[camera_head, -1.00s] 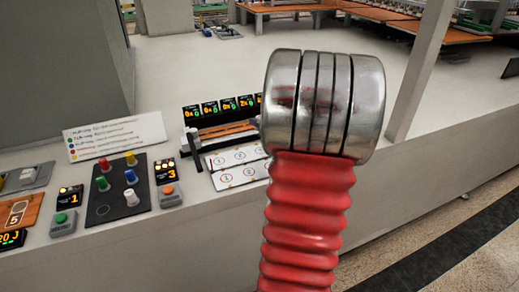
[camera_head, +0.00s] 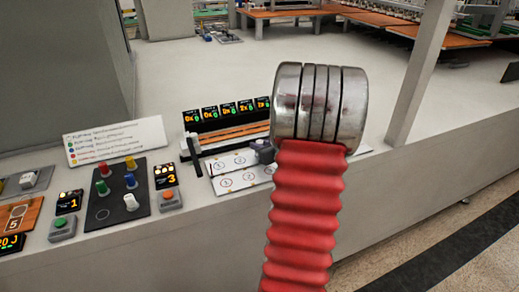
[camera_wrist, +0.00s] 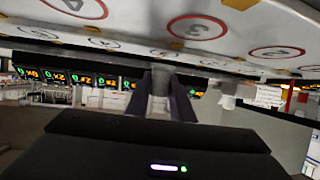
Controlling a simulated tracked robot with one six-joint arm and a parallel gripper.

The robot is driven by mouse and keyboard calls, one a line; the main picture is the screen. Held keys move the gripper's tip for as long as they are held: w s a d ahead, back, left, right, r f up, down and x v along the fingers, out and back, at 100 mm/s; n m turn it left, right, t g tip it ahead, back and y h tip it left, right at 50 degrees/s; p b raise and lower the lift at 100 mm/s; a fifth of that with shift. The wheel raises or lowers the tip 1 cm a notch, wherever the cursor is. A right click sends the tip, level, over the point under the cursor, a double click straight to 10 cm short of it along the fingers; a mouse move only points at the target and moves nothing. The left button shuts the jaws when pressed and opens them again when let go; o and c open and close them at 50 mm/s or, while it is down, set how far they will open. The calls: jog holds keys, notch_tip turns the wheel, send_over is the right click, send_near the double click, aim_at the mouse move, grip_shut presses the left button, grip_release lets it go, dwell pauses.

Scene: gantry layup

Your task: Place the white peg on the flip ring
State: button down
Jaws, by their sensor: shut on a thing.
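In the wrist view my gripper (camera_wrist: 160,104) is shut on a pale grey-white peg (camera_wrist: 159,86), close to the white cards with ringed numbers (camera_wrist: 140,22). In the head view a small grey part of my gripper (camera_head: 263,152) shows over the cards (camera_head: 235,163), half hidden behind my arm. A white peg (camera_head: 131,202) stands on the black peg board (camera_head: 92,221), with one empty spot to its left. Several rings are printed on the cards; I cannot tell which is the flip ring.
Red, yellow, green and blue pegs stand on the board. Button boxes (camera_head: 62,228) flank it, and a text sign (camera_head: 115,140) stands behind. A row of displays (camera_head: 228,112) stands behind the cards. A post (camera_head: 420,70) rises at right. The grey table behind is mostly clear.

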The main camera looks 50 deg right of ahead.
jog(key=shift+f, duration=0.7)
jog(key=shift+f, duration=0.1)
jog(key=c, duration=1.5)
grip_release()
jog(key=shift+c, duration=0.2)
jog(key=v, duration=1.2)
